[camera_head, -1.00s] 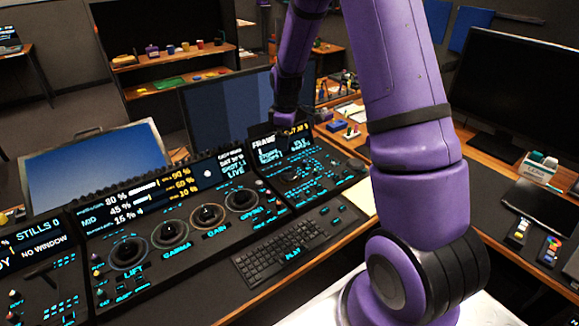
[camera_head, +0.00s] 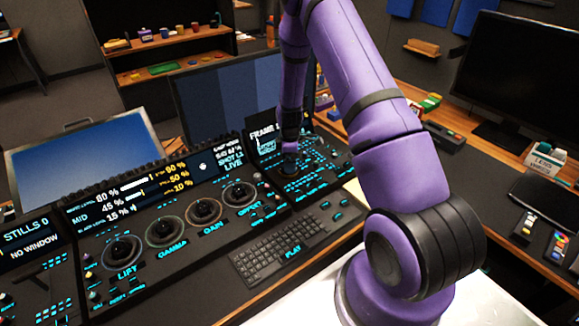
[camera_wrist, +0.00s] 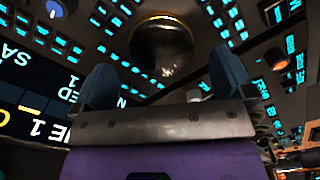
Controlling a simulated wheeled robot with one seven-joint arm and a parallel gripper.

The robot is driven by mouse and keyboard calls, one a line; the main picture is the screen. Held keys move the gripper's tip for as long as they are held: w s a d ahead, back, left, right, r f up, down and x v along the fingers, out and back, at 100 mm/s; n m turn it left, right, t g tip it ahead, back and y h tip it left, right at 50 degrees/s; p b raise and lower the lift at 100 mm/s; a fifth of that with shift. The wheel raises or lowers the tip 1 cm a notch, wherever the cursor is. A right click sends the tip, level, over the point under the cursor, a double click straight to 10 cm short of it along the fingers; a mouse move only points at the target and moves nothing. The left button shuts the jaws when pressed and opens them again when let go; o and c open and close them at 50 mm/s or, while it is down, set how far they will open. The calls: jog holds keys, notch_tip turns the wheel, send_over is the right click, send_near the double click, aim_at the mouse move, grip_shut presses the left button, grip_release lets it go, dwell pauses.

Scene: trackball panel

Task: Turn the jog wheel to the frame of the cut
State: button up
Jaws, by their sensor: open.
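I cannot tell whether the fingers touch the wheel. In the head view my gripper (camera_head: 289,155) is low over the right-hand panel section and hides most of the wheel there. A display (camera_head: 264,140) reading FRAME stands just behind it; its number is partly hidden.
Lit cyan keys (camera_wrist: 285,60) surround the wheel closely. The tilted display (camera_wrist: 32,100) is near the left finger. In the head view several trackballs with rings (camera_head: 205,210) lie left of my gripper, and a keyboard (camera_head: 268,256) lies in front.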

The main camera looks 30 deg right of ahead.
jog(key=shift+f, duration=1.95)
jog(key=shift+c, duration=0.2)
jog(key=c, duration=0.8)
jog(key=shift+c, duration=0.2)
